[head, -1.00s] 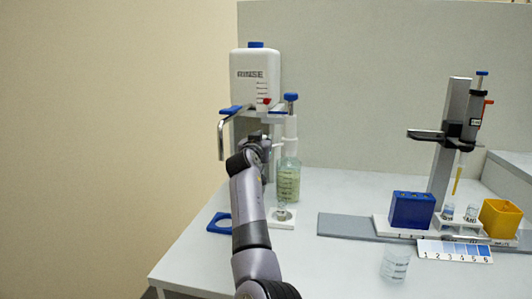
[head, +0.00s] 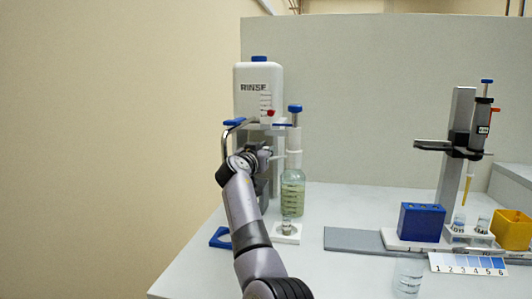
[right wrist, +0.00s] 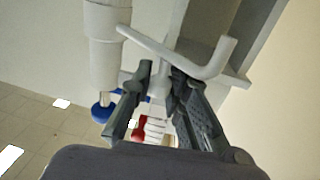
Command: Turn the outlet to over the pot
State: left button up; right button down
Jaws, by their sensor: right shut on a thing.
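The dispenser (head: 293,155) has a blue plunger knob and a white body on a clear bottle of pale green liquid (head: 292,195). The left gripper is out of view.
A pipette stand (head: 455,150), blue rack (head: 421,222), yellow box (head: 511,228) and beaker (head: 408,275) are at right.

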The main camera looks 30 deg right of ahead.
jog(key=shift+f, duration=0.2)
jog(key=c, duration=1.5)
grip_release()
jog(key=shift+r, duration=0.15)
jog(key=shift+a, duration=0.15)
jog(key=v, duration=1.1)
jog(key=shift+s+a, duration=0.25)
jog(key=shift+a, duration=0.05)
jog(key=shift+c, duration=0.3)
